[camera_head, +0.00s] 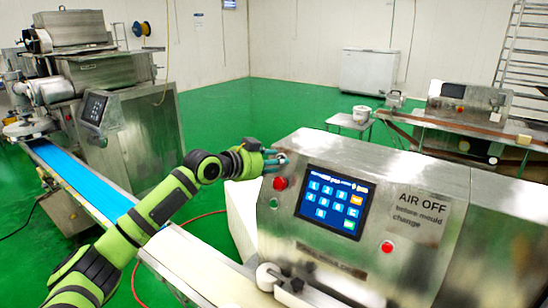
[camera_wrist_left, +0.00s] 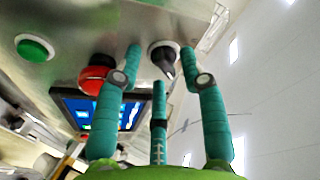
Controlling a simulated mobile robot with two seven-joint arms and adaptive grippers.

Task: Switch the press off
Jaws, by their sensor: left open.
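The press (camera_head: 420,225) is a steel machine with a sloped front panel, lettered "AIR OFF before mould change". At the panel's upper left is a dark rotary switch (camera_wrist_left: 163,57) on a pale round base. In the head view my left fingers partly cover the switch. My left gripper (camera_head: 274,160) reaches it from the left. In the wrist view the teal fingers of the gripper (camera_wrist_left: 162,62) are spread, with the switch between their tips. Whether they touch it, I cannot tell. My right gripper is not in view.
A red button (camera_head: 280,183) and a green button (camera_head: 274,203) sit just below the switch, beside a lit touchscreen (camera_head: 335,202). Another red button (camera_head: 387,246) is at lower right. A blue conveyor belt (camera_head: 85,185) runs at left. The green floor (camera_head: 290,105) behind is open.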

